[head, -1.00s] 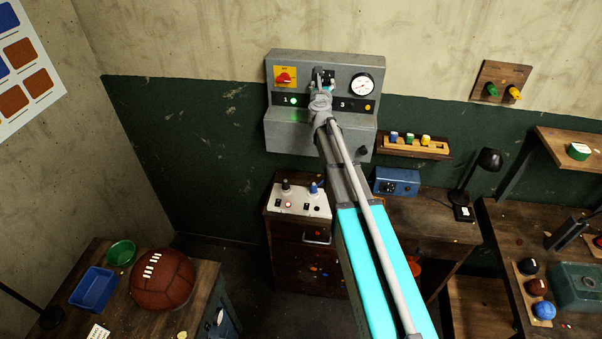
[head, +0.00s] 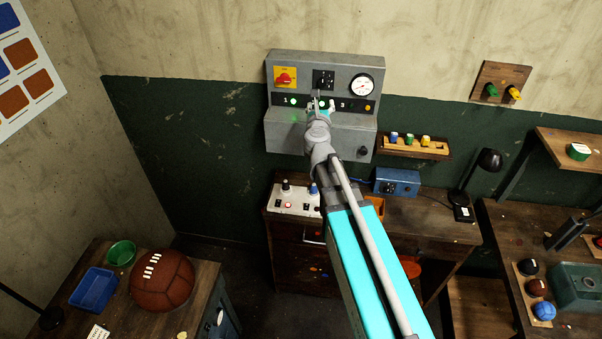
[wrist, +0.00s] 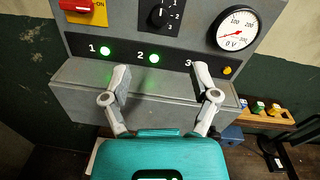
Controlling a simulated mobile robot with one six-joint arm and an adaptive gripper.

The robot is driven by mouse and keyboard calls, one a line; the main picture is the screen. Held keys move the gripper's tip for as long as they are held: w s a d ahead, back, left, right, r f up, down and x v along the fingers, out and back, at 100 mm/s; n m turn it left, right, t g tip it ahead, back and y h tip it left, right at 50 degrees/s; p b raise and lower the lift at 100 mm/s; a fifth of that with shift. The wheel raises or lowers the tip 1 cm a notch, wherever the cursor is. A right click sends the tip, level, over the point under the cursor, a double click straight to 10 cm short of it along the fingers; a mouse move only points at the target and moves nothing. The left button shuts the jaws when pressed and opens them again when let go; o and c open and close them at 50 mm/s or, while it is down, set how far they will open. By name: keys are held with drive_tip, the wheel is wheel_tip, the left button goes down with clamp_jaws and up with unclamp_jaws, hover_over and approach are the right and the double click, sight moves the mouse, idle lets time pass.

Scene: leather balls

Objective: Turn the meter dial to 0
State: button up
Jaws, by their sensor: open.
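The grey panel (head: 290,60) on the wall carries a round white meter (head: 361,85) at its upper right. In the wrist view the meter (wrist: 238,27) shows "0 V" on its face; its needle is too small to read surely. A black rotary selector (wrist: 160,16) with numbers 1, 2, 3 sits left of the meter. A black knob (head: 363,151) is on the panel's lower right part. My gripper (wrist: 160,82) is open and empty in front of the panel's lower half, below the selector and apart from the meter.
A red switch (head: 285,76) is at upper left. A wooden rack (head: 413,149) with coloured pegs is right of the panel. A control box (head: 294,201) stands below.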

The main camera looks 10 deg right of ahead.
drive_tip(key=s+a+f+n+g+y+b, duration=0.1)
drive_tip(key=s+a+f+n+g+y, duration=0.25)
drive_tip(key=n, duration=0.65)
drive_tip(key=s+a+f+n+g+y+b, duration=0.1)
drive_tip(key=s+a+f+n+y, duration=0.15)
drive_tip(key=a+n+y, duration=0.6)
drive_tip(key=s+d+f+n+g+h, duration=0.3)
drive_tip(key=s+d+f+n+g, duration=0.1)
drive_tip(key=s+f+n, duration=0.3)
drive_tip(key=shift+d+f+n+g, duration=0.4)
drive_tip(key=shift+f+n+g, duration=0.55)
drive_tip(key=shift+n, duration=0.8)
drive_tip(key=shift+f, duration=0.1)
drive_tip(key=s+d+f+n+g+h+b, duration=0.2)
drive_tip(key=s+d+f+b, duration=0.1)
drive_tip(key=f, duration=0.4)
drive_tip(key=s+d+f+n+g+h+b, duration=0.1)
drive_tip(key=s+d+f+n+g+b, duration=0.1)
drive_tip(key=s+f+b, duration=0.4)
drive_tip(key=s+d+f+n+g+h+b, duration=0.2)
drive_tip(key=s+d+f+n+g+b, duration=0.1)
drive_tip(key=f+b, duration=0.4)
drive_tip(key=shift+s+d+f+h+b, duration=0.35)
drive_tip(key=shift+s+d+f, duration=0.5)
drive_tip(key=shift+d+f, duration=0.2)
